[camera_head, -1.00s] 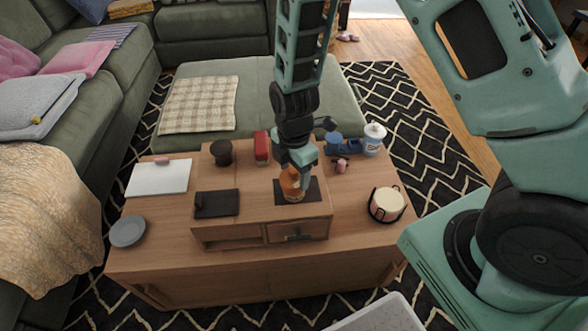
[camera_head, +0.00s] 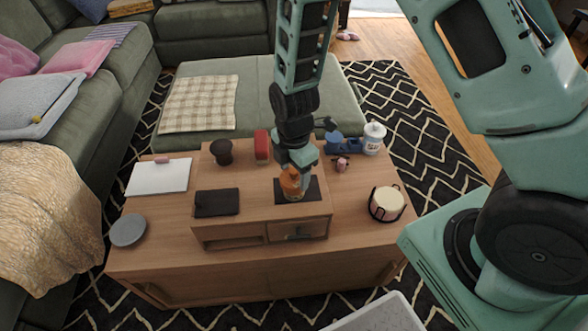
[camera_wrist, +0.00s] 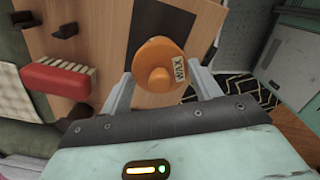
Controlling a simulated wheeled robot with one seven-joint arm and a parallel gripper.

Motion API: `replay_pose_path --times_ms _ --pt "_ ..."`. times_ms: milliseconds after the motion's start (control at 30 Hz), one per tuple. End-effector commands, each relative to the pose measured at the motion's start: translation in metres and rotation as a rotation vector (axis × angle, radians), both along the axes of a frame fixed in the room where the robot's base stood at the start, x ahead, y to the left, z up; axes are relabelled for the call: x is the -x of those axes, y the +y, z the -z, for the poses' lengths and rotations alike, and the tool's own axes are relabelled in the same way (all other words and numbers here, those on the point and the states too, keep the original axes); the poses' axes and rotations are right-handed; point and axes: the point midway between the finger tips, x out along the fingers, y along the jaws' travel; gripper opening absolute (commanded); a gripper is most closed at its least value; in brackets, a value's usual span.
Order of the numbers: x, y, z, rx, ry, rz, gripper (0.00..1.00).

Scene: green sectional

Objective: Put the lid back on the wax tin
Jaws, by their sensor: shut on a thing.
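The orange wax tin (camera_head: 291,184) stands on the dark mat (camera_head: 312,190) on top of the small wooden drawer unit. In the wrist view I see it from above as a round orange shape (camera_wrist: 158,62) with a raised knob and a tag reading "WAX". My gripper (camera_head: 294,168) is directly above it, pointing down. In the wrist view its two fingers (camera_wrist: 160,88) stand on either side of the orange piece and are shut on it. The orange top looks like the lid. I cannot tell whether it is seated on the tin, as the tin's body is hidden below it.
A red brush (camera_head: 262,147), a dark round object (camera_head: 221,151) and a black tray (camera_head: 217,203) share the raised top. A drawer (camera_head: 297,231) is below. A white jar (camera_head: 374,138) and a black-ringed candle (camera_head: 387,203) stand to the right.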

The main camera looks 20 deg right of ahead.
Motion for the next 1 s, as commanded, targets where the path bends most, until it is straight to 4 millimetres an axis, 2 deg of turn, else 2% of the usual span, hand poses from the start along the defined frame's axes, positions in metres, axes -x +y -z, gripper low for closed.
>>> replay_pose_path --times_ms 433,467,533,733,800,1000 --pt "-0.0001 0.0000 0.0003 0.000 0.000 -0.001 0.41" --pt "0.0000 0.0001 0.0003 0.000 0.000 -0.001 0.68" --pt "0.0000 0.0000 0.0003 0.000 0.000 -0.001 0.87" --pt "0.0000 0.0000 0.0003 0.000 0.000 -0.001 0.88" --pt "0.0000 0.0000 0.0003 0.000 0.000 -0.001 1.00" --pt "0.0000 0.0000 0.0001 0.000 0.000 -0.001 1.00"
